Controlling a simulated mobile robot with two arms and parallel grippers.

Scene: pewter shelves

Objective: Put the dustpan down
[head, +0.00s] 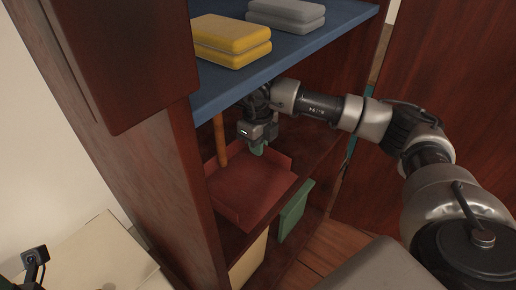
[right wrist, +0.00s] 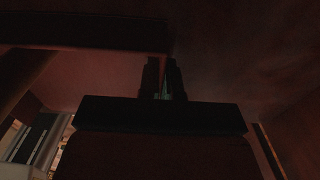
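A red pan-like thing (head: 252,190) with raised sides lies on the middle shelf in the head view. I cannot tell for sure that it is the dustpan. An orange stick (head: 220,140) stands upright at its far left. My right gripper (head: 258,146) points down just above the red thing's far side. A small green piece (head: 257,149) shows at its fingertips. In the dark right wrist view a thin green strip (right wrist: 166,85) shows between the two fingers; whether they grip it is unclear. A black part, probably my left gripper (head: 35,263), shows at the lower left; its fingers are unclear.
The blue upper shelf (head: 285,62) hangs over my right gripper and bears a yellow stack (head: 232,40) and a grey stack (head: 287,13). A green bin (head: 295,212) and a cream bin (head: 248,262) stand below. The dark red side panel (head: 150,165) bounds the shelves at left.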

